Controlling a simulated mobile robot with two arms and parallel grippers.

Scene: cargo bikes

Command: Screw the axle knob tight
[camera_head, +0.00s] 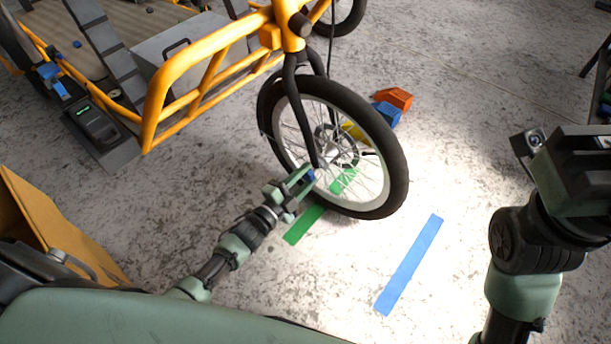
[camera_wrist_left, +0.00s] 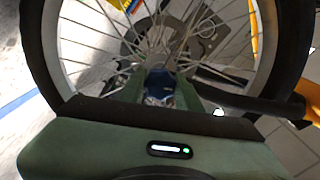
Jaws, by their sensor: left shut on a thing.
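The blue axle knob (camera_head: 310,175) sits at the hub of the front wheel (camera_head: 395,165), at the fork's lower end. My left gripper (camera_head: 302,182) reaches it from the lower left and is shut on the knob. In the left wrist view the knob (camera_wrist_left: 160,84) sits between the two green fingers (camera_wrist_left: 157,92), with spokes and the brake disc (camera_wrist_left: 195,42) behind it. The fingers partly hide the knob, and I cannot tell how tight it is. My right gripper (camera_head: 585,160) is raised at the right edge, away from the wheel; its finger opening is not clear.
The orange cargo frame (camera_head: 155,105) and black fork (camera_head: 298,110) stand above and left of the wheel. Orange and blue blocks (camera_head: 387,112) lie behind the wheel. Green tape (camera_head: 304,224) and blue tape (camera_head: 410,265) mark the floor. The floor right of the wheel is clear.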

